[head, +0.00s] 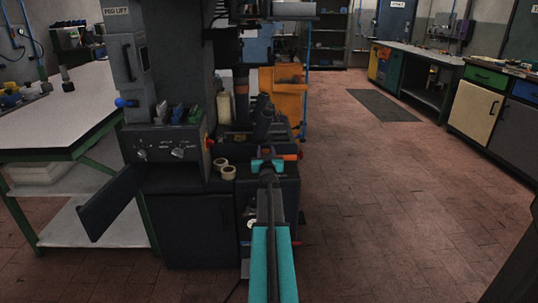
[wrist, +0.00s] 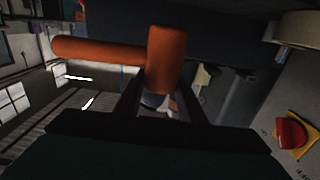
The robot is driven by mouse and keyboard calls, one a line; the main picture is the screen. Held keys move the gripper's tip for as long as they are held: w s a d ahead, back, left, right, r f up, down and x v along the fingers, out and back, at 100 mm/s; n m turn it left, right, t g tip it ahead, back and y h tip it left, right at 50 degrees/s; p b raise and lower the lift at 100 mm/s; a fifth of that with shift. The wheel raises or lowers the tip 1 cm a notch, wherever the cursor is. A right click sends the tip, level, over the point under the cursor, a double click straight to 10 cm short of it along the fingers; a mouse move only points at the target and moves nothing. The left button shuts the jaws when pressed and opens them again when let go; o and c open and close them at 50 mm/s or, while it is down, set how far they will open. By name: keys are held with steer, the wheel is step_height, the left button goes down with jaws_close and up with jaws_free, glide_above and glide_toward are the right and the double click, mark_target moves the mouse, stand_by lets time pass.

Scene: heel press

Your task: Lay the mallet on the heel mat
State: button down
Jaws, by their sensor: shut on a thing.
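My gripper (head: 267,165) is at the end of my teal arm, in front of the dark machine in the head view. It is shut on the orange mallet (wrist: 168,62), which fills the upper middle of the wrist view between the dark fingers (wrist: 158,100). One orange cylinder stands upright in that picture and a longer one reaches to the left. In the head view a small orange part of the mallet (head: 291,157) shows right of the gripper. I cannot pick out the heel mat in either view; the arm and gripper cover part of the machine.
The dark machine (head: 165,142) has knobs and a side panel (head: 110,204) jutting left. Pale rolls (head: 229,172) sit on its ledge near the gripper. A red button on yellow (wrist: 290,132) shows in the wrist view. A white-topped bench (head: 65,115) stands left; the floor (head: 400,190) right is open.

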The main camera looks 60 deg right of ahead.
steer(key=shift+w+d, duration=0.15)
steer(key=shift+d, duration=0.8)
steer(key=shift+d+f+b, duration=0.2)
steer(key=shift+f+b, duration=0.15)
steer(key=shift+f, duration=0.55)
steer(key=shift+d+f+b, duration=0.2)
steer(key=shift+f+b, duration=0.15)
steer(key=shift+f, duration=0.55)
steer(key=shift+f, duration=0.1)
steer(key=c, duration=1.2)
jaws_free()
steer(key=shift+o, duration=0.2)
steer(key=shift+a, duration=0.1)
steer(key=shift+v, duration=1.55)
steer(key=p+v, duration=0.1)
steer(key=v, duration=0.7)
steer(key=shift+a, duration=0.3)
